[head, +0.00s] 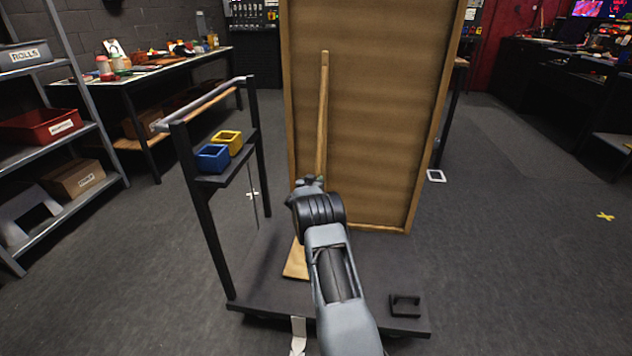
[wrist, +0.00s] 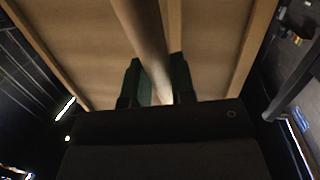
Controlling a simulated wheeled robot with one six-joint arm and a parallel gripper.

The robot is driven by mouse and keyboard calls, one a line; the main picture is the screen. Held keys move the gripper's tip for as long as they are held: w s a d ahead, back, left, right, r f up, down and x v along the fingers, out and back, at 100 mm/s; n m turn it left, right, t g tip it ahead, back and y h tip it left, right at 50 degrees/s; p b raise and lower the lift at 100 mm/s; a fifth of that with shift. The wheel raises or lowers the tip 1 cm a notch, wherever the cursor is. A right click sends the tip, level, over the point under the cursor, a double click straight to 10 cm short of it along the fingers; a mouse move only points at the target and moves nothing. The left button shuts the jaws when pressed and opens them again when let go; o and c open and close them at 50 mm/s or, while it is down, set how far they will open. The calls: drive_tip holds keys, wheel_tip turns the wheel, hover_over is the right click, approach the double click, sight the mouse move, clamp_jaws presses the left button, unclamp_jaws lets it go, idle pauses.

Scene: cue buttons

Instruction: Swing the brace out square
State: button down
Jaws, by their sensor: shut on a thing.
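The brace (head: 322,110) is a long, pale wooden strut. In the head view it stands nearly upright, leaning slightly, in front of a tall framed brown panel (head: 383,120). A wider wooden piece (head: 296,264) shows low down, beside my arm. My gripper (head: 308,184) is at the brace, below its middle; my wrist and arm hide part of the strut there. In the wrist view the brace (wrist: 146,35) runs down between the two dark green fingers of my gripper (wrist: 159,85), which are shut on it. The panel (wrist: 85,50) lies behind.
The panel stands on a dark cart deck (head: 365,290) with a black bracket (head: 404,304) at front right. A cart handle frame (head: 205,220) stands left, its shelf holding a blue bin (head: 212,158) and a yellow bin (head: 228,141). Floor to the right is open.

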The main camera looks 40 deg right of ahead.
drive_tip(key=c, duration=1)
unclamp_jaws()
drive_tip(key=shift+w, duration=0.1)
drive_tip(key=shift+o, duration=0.2)
drive_tip(key=p+v, duration=0.3)
drive_tip(key=v, duration=1.1)
